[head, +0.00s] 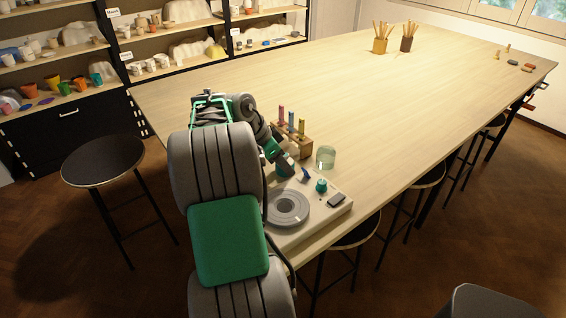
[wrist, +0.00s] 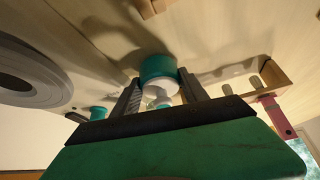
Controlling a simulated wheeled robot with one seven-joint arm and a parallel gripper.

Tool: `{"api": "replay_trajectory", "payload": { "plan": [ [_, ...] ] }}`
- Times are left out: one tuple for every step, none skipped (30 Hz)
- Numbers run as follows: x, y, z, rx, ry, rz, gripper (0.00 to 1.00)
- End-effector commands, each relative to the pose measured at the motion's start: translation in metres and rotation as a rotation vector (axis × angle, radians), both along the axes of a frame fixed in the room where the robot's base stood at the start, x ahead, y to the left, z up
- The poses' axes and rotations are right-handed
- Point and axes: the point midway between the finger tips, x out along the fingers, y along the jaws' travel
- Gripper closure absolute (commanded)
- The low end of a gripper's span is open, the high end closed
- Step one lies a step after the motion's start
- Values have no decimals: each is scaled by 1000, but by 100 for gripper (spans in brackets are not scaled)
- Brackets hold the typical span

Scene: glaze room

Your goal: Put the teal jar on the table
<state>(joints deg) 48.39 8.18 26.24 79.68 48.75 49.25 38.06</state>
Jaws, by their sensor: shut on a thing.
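The teal jar (wrist: 158,68) is between the two fingers of my gripper (wrist: 157,98) in the wrist view, and the fingers are shut on it. Its side is teal and the end toward the camera is pale. In the head view my gripper (head: 287,167) is low over the near end of the long pale wood table (head: 330,90), between the wooden rack and the grey disc. There I cannot make out the jar apart from my gripper. Whether the jar touches the surface beneath it is not clear.
Close by are a wooden rack (head: 304,150) with coloured tubes, a clear glass (head: 326,157), and a pale board (head: 312,222) with a grey disc (head: 287,207), a teal knob-like piece (head: 321,186) and a dark block (head: 336,199). Pencil pots (head: 380,46) stand far off. The table's middle is clear.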

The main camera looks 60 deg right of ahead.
Motion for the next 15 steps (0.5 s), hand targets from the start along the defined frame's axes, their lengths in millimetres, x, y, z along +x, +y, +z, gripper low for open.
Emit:
{"api": "replay_trajectory", "payload": {
  "plan": [
    [0, 0, -2, -2, 0, 0, 100],
    [0, 0, -3, -2, 0, 0, 100],
    [0, 0, -5, -2, 0, 0, 100],
    [0, 0, -4, 0, 0, 0, 46],
    [0, 0, -3, 0, 0, 0, 44],
    [0, 0, -3, 1, 1, 0, 41],
    [0, 0, -3, 1, 1, 0, 40],
    [0, 0, -3, 1, 1, 0, 40],
    [0, 0, -3, 1, 1, 0, 40],
    [0, 0, -3, 1, 1, 0, 40],
    [0, 0, -3, 1, 1, 0, 40],
    [0, 0, -3, 1, 1, 0, 40],
    [0, 0, -3, 1, 1, 0, 40],
    [0, 0, -2, 1, 1, 0, 40],
    [0, 0, 1, 0, 0, 0, 40]
  ]
}}
